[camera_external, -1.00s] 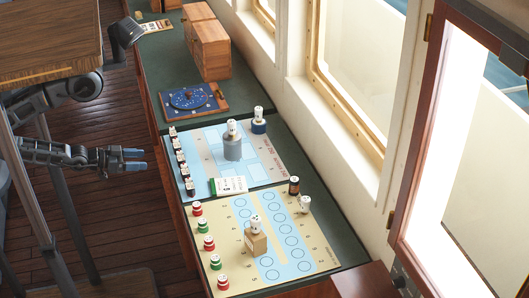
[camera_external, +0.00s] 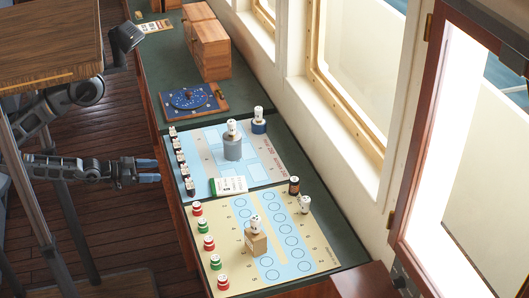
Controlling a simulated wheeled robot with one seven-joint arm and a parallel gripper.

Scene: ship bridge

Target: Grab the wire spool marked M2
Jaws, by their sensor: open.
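Several small white-topped pieces that could be spools stand on two printed boards; their marks are too small to read, so I cannot tell which is M2. One stands on a grey cylinder (camera_external: 232,149), one on a blue base (camera_external: 259,127), one on a wooden block (camera_external: 256,243). A white piece (camera_external: 304,205) and a dark brown one (camera_external: 294,186) stand at the right. A column of dark-based pieces (camera_external: 181,157) lines the blue board's left edge; red and green ones (camera_external: 209,243) line the cream board's. My gripper (camera_external: 154,171) is open and empty, left of the blue board.
The blue board (camera_external: 205,142) and cream board (camera_external: 310,262) lie on a long green counter (camera_external: 158,72). A green and white booklet (camera_external: 229,185) lies between them. A star-chart disc (camera_external: 188,99) and wooden boxes (camera_external: 211,50) are farther back. Window frames line the right side; a wooden table (camera_external: 48,40) stands left.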

